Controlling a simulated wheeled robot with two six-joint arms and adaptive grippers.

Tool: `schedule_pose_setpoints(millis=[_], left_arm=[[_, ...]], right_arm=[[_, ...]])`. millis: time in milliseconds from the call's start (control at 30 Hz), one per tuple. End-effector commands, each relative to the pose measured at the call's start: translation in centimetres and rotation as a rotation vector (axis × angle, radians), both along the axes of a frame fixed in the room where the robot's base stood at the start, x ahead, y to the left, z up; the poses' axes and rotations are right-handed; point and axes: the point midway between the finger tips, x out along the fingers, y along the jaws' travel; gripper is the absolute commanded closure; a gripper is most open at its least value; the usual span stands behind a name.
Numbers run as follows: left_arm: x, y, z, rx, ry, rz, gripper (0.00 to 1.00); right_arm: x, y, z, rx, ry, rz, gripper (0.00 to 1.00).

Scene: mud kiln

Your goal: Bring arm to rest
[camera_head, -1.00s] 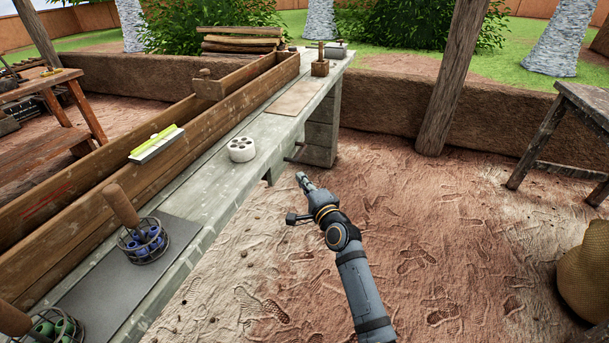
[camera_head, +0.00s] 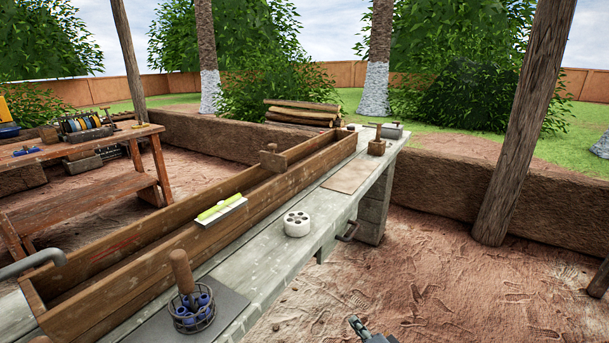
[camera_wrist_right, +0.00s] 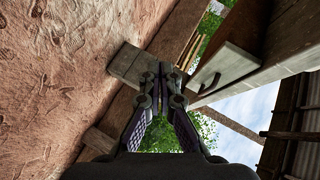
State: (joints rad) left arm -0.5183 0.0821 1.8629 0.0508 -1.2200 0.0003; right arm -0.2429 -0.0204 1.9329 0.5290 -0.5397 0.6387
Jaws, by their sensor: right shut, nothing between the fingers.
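My right gripper (camera_head: 357,325) shows only as a dark tip at the bottom edge of the head view, over the dirt floor and to the right of the long bench (camera_head: 262,262). In the right wrist view my right gripper (camera_wrist_right: 160,72) has its two fingers together and nothing between them. The bench's underside and a support show beyond the fingers there. The gripper touches nothing that I can see. My left gripper is in neither view.
A wooden post (camera_head: 520,130) stands at right. The dirt floor (camera_head: 450,290) is clear.

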Motion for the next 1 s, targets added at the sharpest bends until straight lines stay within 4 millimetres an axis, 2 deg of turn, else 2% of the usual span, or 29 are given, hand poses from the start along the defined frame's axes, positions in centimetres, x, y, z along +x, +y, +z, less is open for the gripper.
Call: schedule_pose_setpoints(millis=[33,100,200,300,400,567,633,833,967,1000], left_arm=[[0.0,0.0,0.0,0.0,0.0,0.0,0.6],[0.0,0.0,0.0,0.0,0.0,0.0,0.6],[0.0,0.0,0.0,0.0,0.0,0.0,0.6],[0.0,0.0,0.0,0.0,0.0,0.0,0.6],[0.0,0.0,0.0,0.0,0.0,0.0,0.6],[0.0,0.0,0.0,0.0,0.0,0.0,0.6],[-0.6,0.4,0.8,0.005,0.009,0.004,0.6],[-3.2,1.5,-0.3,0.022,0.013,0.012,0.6],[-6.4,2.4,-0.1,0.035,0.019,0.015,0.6],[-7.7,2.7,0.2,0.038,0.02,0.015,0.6]], right_arm=[[-2.4,-0.2,-4.1,-0.136,0.1,0.066,1.0],[-5.9,-0.9,-8.9,-0.321,0.229,0.171,1.0],[-11.0,-2.3,-14.2,-0.527,0.391,0.317,1.0],[-15.6,-3.9,-17.8,-0.677,0.525,0.45,1.0],[-20.0,-5.6,-20.4,-0.796,0.646,0.575,1.0],[-26.7,-8.5,-23.0,-0.941,0.825,0.771,1.0],[-27.3,-8.9,-22.1,-0.947,0.837,0.776,1.0],[-29.7,-10.0,-23.2,-0.954,0.849,0.762,1.0],[-32.9,-10.8,-23.0,-0.96,0.858,0.756,1.0],[-34.2,-11.1,-22.7,-0.963,0.861,0.755,1.0]])
